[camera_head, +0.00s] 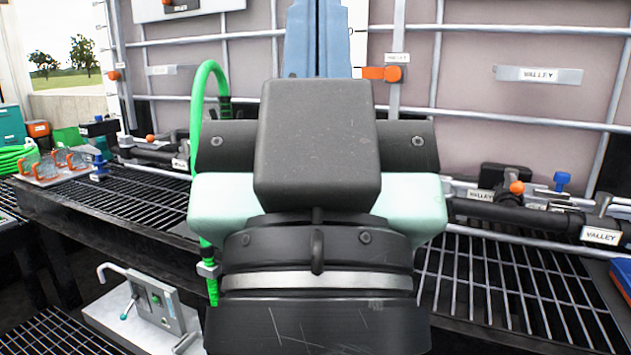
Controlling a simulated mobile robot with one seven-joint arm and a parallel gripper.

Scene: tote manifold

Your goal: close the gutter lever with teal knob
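No lever that I can read as labelled gutter shows, and I cannot make out a teal knob on any pipe lever. Black pipework with a blue knob (562,180) and an orange knob (517,187) runs at the right, with a tag (600,236) reading VALLEY. More black pipework (150,154) with an orange knob lies at the left; its tag is too small to read. My own arm fills the middle of the view and hides the pipework behind it. My gripper's fingers do not show.
Caged totes stand behind, one with a VALLEY plate (538,75). An orange handle (384,73) sits on the cage. A green hose (207,80) hangs beside my arm. Black grating (510,285) lies in front.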

